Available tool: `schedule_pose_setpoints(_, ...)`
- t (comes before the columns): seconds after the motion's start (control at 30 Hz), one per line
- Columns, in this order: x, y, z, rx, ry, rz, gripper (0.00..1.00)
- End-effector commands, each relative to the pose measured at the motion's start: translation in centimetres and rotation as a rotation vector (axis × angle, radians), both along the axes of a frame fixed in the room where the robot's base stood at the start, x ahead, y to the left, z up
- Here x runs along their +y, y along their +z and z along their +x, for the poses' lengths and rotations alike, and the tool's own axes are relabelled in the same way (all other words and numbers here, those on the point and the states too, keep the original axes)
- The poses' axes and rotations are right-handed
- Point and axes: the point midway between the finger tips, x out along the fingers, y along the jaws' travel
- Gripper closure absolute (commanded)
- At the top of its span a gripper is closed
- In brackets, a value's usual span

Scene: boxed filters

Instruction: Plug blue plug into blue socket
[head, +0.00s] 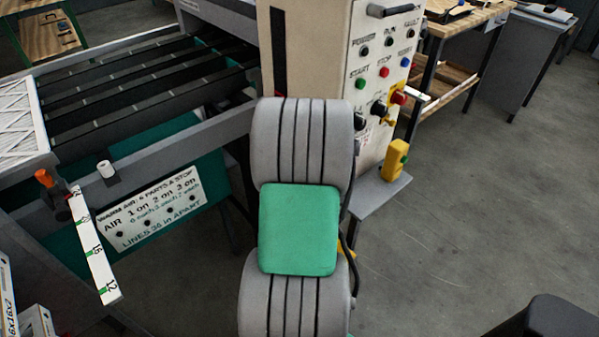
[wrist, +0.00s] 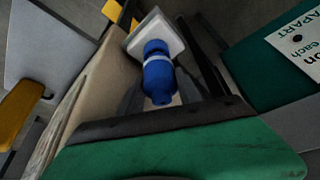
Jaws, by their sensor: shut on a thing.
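A blue plug (wrist: 157,72) with a lighter band shows in the middle of the wrist view. My gripper (wrist: 160,92) is shut on it, with a dark finger on either side. A white square plate (wrist: 157,36) lies right beyond the plug's far end. I cannot tell whether the plug touches it or sits in it, and no blue socket can be made out. In the head view my arm hides my gripper and the plug.
A cream control cabinet (head: 374,60) with buttons stands behind my arm. A yellow box (head: 395,160) sits on a grey shelf at its foot. A conveyor frame (head: 160,145) with a lettered sign (head: 150,212) is at left. The floor at right is mostly open.

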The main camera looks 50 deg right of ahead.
Motion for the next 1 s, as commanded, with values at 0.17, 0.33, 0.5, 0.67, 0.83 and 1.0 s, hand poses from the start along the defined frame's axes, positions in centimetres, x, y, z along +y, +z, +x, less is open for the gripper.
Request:
schedule_pose_setpoints(0.17, 0.0, -0.5, 0.0, -0.001, 0.000, -0.001, 1.00)
schedule_pose_setpoints(0.33, 0.0, -1.0, 0.0, -0.001, 0.000, -0.001, 1.00)
schedule_pose_setpoints(0.5, 0.0, -1.4, 0.0, -0.001, 0.000, -0.001, 1.00)
schedule_pose_setpoints(0.67, 0.0, -1.8, 0.0, -0.001, 0.000, -0.001, 1.00)
schedule_pose_setpoints(0.83, 0.0, -2.2, 0.0, -0.001, 0.000, -0.001, 1.00)
schedule_pose_setpoints(1.0, 0.0, -2.6, 0.0, -0.001, 0.000, -0.001, 1.00)
